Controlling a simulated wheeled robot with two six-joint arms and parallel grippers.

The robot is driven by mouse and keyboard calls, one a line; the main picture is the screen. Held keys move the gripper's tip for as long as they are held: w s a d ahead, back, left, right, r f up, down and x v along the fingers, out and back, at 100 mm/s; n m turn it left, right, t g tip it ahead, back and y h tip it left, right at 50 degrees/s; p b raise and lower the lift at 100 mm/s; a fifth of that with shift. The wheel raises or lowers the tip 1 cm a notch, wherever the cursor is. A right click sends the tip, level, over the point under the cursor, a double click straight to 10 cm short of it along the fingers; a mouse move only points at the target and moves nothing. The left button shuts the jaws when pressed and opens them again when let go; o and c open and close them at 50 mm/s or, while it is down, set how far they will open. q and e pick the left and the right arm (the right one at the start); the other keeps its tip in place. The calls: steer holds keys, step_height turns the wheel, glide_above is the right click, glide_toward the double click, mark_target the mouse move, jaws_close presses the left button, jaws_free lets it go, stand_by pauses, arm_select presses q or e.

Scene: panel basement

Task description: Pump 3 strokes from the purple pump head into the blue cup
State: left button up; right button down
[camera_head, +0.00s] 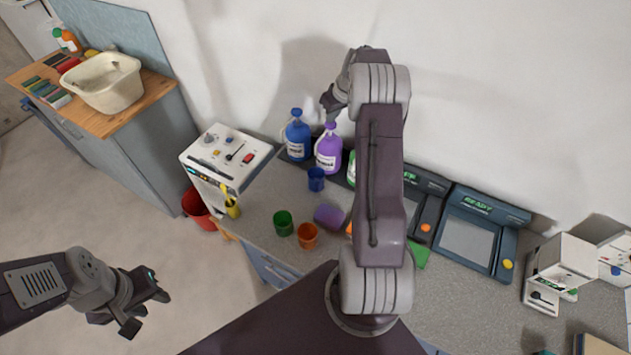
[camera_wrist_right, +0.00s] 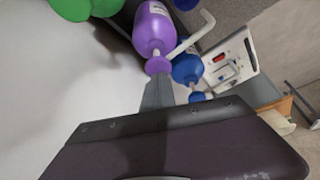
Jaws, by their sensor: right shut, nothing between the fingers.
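The purple bottle (camera_head: 328,155) stands upright at the back of the counter, with its purple pump head (camera_head: 330,126) on top. The pump head also shows in the right wrist view (camera_wrist_right: 158,65). The blue cup (camera_head: 316,180) stands upright just in front of the purple bottle, slightly left. My right gripper (camera_head: 328,103) is shut and empty, just above the pump head; its fingertips (camera_wrist_right: 158,88) appear at the head's edge, and I cannot tell whether they touch. My left gripper (camera_head: 146,308) is open and empty over the floor at lower left.
A blue pump bottle (camera_head: 297,138) stands left of the purple one. A green bottle is partly hidden by my right arm. A green cup (camera_head: 283,224), an orange cup (camera_head: 307,236) and a tipped purple cup (camera_head: 329,217) are nearer the front. A white device (camera_head: 225,158) is at left.

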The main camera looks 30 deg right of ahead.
mark_target(331, 125)
steer(key=shift+f+b, duration=1.1)
steer(key=shift+f, duration=0.4)
steer(key=shift+r+p, duration=1.4)
steer(key=shift+r, duration=0.45)
steer(key=shift+f, duration=0.25)
